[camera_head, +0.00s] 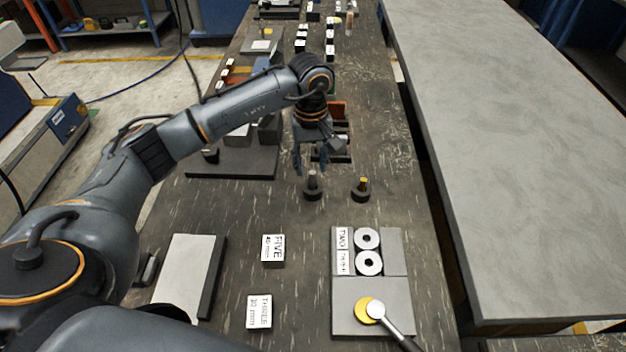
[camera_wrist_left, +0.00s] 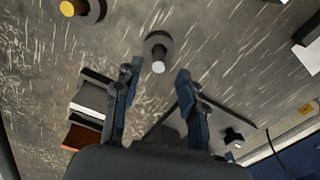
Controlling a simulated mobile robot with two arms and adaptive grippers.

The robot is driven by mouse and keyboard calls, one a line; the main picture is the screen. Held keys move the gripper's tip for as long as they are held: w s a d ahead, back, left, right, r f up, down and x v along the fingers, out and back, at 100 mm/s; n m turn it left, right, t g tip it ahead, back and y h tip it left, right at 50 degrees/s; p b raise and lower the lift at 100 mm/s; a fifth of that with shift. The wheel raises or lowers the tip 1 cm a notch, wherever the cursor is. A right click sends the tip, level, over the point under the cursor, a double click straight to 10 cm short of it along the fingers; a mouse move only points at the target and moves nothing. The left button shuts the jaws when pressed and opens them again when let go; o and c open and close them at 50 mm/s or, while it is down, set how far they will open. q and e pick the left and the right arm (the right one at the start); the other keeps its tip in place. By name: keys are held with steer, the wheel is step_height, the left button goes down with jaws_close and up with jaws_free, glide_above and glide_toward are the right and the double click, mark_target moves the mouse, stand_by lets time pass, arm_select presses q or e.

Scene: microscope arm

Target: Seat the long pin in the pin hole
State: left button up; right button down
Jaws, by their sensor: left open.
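A grey pin (camera_head: 313,178) stands upright in a round dark base on the dark bench; it looks like the taller of two pins. A yellow-topped pin (camera_head: 361,184) stands in a similar base to its right. My left gripper (camera_head: 311,166) points down, open and empty, just behind and above the grey pin. In the left wrist view the pale tip of the grey pin (camera_wrist_left: 158,66) shows between the spread fingers of the gripper (camera_wrist_left: 157,72), apart from both. The yellow-topped pin (camera_wrist_left: 68,8) is at the upper left there. I cannot make out the pin hole. My right gripper is out of view.
A grey fixture plate (camera_head: 345,292) with two washers, a yellow disc and a round-headed tool lies front right. Labelled blocks FIVE (camera_head: 273,250) and THREE (camera_head: 259,312) and a pale slab (camera_head: 184,270) lie front left. Several blocks stand behind the gripper. Bench around the pins is clear.

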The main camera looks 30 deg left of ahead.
mark_target(312, 172)
arm_select(q)
steer(key=shift+f, duration=0.35)
steer(key=f, duration=0.1)
steer(key=f+p, duration=0.1)
steer(key=f, duration=0.1)
steer(key=shift+d+f, duration=0.2)
steer(key=shift+f, duration=0.1)
steer(key=shift+f+p, duration=0.3)
steer(key=shift+f, duration=0.1)
jaws_close()
